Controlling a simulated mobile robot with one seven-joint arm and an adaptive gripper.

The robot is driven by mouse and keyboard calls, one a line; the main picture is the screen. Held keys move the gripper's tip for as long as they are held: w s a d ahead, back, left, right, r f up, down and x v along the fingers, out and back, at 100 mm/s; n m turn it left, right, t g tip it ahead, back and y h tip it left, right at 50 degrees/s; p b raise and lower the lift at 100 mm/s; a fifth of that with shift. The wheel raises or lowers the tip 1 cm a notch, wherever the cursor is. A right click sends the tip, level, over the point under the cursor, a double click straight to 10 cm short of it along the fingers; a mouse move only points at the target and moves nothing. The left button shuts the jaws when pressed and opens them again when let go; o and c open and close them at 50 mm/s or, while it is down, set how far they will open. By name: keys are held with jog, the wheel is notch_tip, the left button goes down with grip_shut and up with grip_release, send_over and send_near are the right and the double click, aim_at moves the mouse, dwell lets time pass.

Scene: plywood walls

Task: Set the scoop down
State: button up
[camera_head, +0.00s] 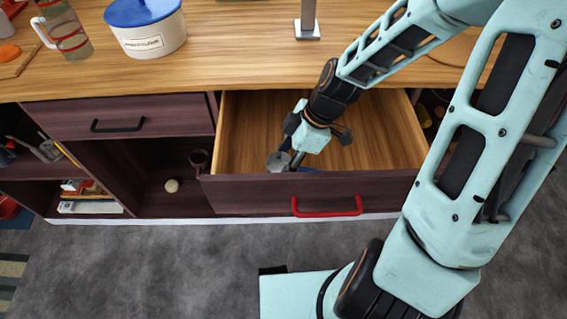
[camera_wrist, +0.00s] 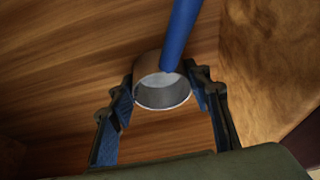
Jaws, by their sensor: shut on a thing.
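The scoop has a round grey metal cup (camera_wrist: 163,93) and a blue handle (camera_wrist: 181,35), seen in the wrist view. My gripper (camera_wrist: 165,98) is shut on the cup, with one finger on each side of it. In the head view, my gripper (camera_head: 291,160) reaches down into the open drawer (camera_head: 245,130), near its front panel. The grey scoop cup (camera_head: 277,161) shows there beside my fingers. Wood grain lies behind the scoop in the wrist view. I cannot tell whether the scoop touches the drawer floor.
The open drawer has a red handle (camera_head: 327,207) and bare wooden floor around my gripper. The wooden counter (camera_head: 240,65) above holds a white pot with a blue lid (camera_head: 148,27) and a glass jug (camera_head: 66,30). A closed drawer (camera_head: 120,117) is at left, above open shelves.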

jog(key=o, duration=1.2)
jog(key=shift+c, duration=0.2)
jog(key=p+v, duration=0.4)
jog(key=v, duration=0.8)
jog(key=shift+r+p, duration=0.15)
jog(key=shift+p, duration=0.25)
